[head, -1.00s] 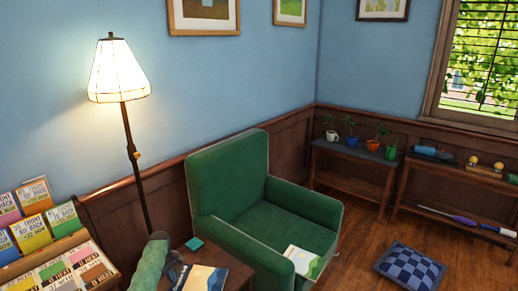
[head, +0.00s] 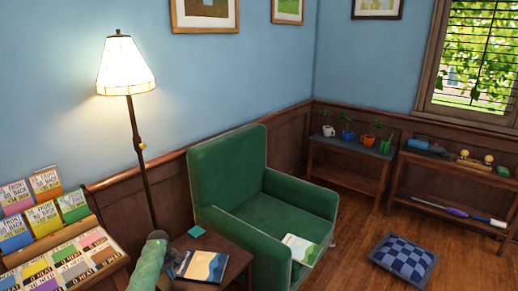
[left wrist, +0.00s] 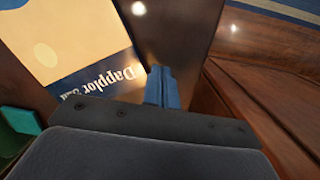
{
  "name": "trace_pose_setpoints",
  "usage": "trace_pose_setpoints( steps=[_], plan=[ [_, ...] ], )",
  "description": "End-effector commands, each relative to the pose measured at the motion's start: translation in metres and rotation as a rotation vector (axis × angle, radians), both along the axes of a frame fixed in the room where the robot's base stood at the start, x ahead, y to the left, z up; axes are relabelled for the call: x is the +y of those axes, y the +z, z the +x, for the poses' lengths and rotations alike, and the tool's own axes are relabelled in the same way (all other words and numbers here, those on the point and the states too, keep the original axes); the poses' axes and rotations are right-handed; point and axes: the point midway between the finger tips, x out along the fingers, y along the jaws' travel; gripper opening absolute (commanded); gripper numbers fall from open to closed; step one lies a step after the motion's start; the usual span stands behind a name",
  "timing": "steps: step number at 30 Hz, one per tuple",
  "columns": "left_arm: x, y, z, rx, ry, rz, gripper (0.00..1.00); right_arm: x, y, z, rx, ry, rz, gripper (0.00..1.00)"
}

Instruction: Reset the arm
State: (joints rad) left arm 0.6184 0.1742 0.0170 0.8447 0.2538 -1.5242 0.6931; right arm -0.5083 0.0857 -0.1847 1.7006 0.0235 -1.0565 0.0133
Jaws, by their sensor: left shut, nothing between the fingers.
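My left gripper (head: 172,264) shows at the bottom of the head view, at the end of my green-sleeved arm. It is beside a blue, white and tan book (head: 203,266) on the small dark wood side table (head: 236,261). In the left wrist view its blue fingers (left wrist: 162,88) are together with nothing between them. The book, with lettering that reads upside down, shows there too (left wrist: 75,45), at the upper left. I cannot tell the gripper's exact height above the table. My right gripper is not in view.
A green armchair (head: 263,213) holding another book (head: 300,249) stands right of the table. A lit floor lamp (head: 126,67) stands behind it. A rack of colourful books (head: 50,225) is at left. A checked cushion (head: 403,258) lies on open floor at right.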

Motion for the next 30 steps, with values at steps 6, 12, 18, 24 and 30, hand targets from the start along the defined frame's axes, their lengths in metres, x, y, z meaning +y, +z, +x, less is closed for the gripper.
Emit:
trace_pose_setpoints(
  steps=[6,12,18,24,30],
  plan=[
    [0.005,0.018,0.022,-0.116,-0.132,0.036,0.00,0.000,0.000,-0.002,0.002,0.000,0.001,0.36],
    [0.005,0.062,0.056,-0.278,-0.289,0.113,0.00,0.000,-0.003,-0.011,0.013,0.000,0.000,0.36],
    [-0.003,0.114,0.086,-0.434,-0.429,0.204,0.00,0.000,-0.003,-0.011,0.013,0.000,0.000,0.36],
    [-0.025,0.143,0.088,-0.574,-0.595,0.318,0.00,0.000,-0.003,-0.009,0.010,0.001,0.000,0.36],
    [-0.052,0.133,0.061,-0.643,-0.716,0.390,0.00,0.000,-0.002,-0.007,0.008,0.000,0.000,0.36]
  ],
)
